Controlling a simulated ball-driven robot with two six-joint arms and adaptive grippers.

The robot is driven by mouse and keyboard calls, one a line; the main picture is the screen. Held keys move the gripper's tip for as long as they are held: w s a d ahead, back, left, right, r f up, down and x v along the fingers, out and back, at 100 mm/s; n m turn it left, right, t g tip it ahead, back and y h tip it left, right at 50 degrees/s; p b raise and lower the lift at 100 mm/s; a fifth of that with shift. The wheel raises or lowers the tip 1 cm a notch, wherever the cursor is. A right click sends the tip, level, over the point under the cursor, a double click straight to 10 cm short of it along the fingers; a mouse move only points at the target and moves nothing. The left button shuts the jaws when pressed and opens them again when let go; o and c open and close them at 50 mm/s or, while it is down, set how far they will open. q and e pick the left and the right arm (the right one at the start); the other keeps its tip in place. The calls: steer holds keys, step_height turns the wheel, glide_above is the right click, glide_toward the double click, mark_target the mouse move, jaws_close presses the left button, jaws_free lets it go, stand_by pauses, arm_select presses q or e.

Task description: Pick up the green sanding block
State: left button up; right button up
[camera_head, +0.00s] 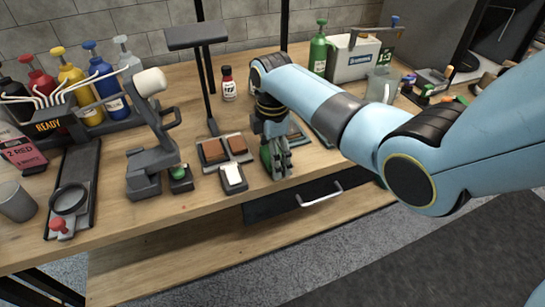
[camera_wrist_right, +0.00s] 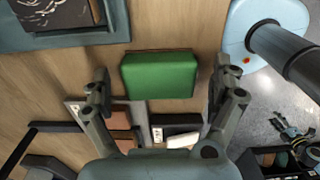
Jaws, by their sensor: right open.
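The green sanding block (camera_wrist_right: 160,75) lies on the wooden bench in the right wrist view, its whole upper face showing. My right gripper (camera_head: 278,168) points down over it near the bench's front edge. In the wrist view, its two fingers stand apart on either side of the block, with a gap at each side. In the head view the gripper mostly hides the block, and only a bit of green (camera_head: 265,156) shows at its left. My left gripper is in neither view.
Brown blocks on a tray (camera_head: 224,150) and a white-topped block (camera_head: 233,179) lie just left of the gripper. A black lamp stand (camera_head: 211,95) rises behind them. A drawer with a handle (camera_head: 319,195) is under the bench edge. Bottles stand further back.

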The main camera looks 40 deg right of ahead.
steer(key=c, duration=1.3)
steer(key=shift+o, duration=0.2)
steer(key=shift+r, duration=0.45)
step_height(320, 180, up, 3)
steer(key=shift+w+f, duration=0.1)
steer(key=s+d+r+p, duration=0.1)
steer(key=s+d+r, duration=0.1)
steer(key=s+r, duration=0.5)
steer(key=s, duration=0.4)
steer(key=shift+s+d+r, duration=0.15)
steer(key=shift+s+r, duration=0.05)
steer(key=shift+s, duration=0.1)
